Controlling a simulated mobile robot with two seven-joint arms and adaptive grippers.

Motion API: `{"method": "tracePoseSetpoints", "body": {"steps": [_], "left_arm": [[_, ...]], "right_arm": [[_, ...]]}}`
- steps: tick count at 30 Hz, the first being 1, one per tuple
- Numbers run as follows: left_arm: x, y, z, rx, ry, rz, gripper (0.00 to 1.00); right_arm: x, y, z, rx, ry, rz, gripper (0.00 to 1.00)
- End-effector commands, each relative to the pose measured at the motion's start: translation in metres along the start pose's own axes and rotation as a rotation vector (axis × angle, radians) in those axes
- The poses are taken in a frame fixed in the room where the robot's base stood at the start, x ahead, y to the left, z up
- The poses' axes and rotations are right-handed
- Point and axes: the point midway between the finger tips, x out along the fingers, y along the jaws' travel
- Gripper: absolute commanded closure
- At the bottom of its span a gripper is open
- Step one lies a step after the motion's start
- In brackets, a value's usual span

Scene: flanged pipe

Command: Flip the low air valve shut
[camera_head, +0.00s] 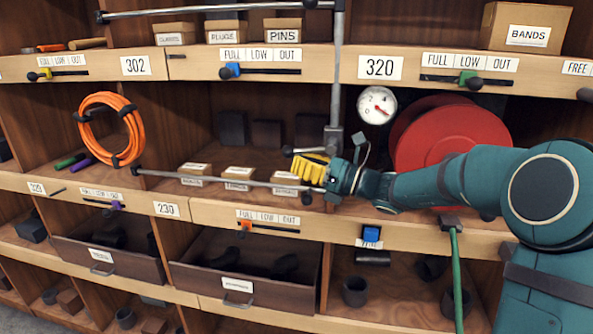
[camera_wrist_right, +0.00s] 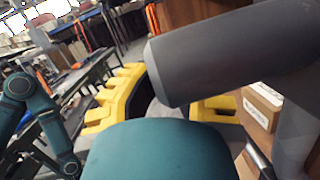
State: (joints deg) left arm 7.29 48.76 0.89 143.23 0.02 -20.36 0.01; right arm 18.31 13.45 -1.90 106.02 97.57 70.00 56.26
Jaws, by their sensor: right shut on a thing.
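A grey vertical pipe (camera_head: 337,80) comes down to a grey block (camera_head: 333,138) in front of the middle shelf. A long grey bar (camera_head: 230,180) with a dark tip runs level leftward from near its foot; I take it as part of the low air valve. My right gripper (camera_head: 308,168) has its yellow fingers shut at the bar's right end, just below the block. The fingers and wrist hide the exact grip and the valve body. In the right wrist view a thick grey cylinder (camera_wrist_right: 215,60) passes close between the yellow fingers. My left gripper is not in view.
A second grey bar (camera_head: 215,10) crosses above. A pressure gauge (camera_head: 377,105) and red reel (camera_head: 450,135) are right of the pipe, close to my arm. Small boxes (camera_head: 238,175) stand behind the lower bar. A green hose (camera_head: 456,280) hangs below. Space left of the pipe is fairly clear.

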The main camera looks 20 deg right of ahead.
Motion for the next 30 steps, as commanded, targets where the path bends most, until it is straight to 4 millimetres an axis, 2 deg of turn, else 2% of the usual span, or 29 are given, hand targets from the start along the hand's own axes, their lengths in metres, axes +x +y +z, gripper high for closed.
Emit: {"method": "tracePoseSetpoints", "body": {"steps": [9,24,30], "left_arm": [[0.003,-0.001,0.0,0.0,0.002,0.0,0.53],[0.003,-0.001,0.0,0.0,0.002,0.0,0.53],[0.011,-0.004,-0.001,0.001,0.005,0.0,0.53]], "right_arm": [[0.0,-0.001,0.006,0.01,-0.082,0.013,1.0],[0.0,-0.002,0.007,0.01,-0.09,0.012,1.0],[-0.001,-0.005,-0.009,0.013,-0.088,0.014,1.0]]}}
